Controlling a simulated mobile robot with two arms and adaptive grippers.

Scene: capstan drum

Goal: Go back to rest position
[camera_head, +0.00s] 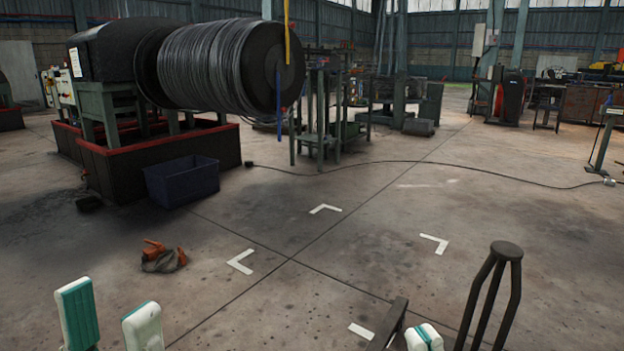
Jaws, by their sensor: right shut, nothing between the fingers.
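My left gripper (110,318) shows at the bottom left. Its two white-and-green fingers stand apart, with nothing visible between them. My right gripper (424,338) shows only at the bottom edge, right of centre. Its white-and-green fingertips are together and hold nothing; the rest of it is cut off by the frame. The capstan drum (218,66), wound with dark wire, stands at the upper left, well beyond both grippers.
A black three-legged stand (490,290) rises close to the right of my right gripper. A dark bar (388,325) is just left of it. Orange-and-grey gloves (164,257) lie on the floor. A dark blue crate (182,181) stands by the drum's base. White corner marks surround clear floor.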

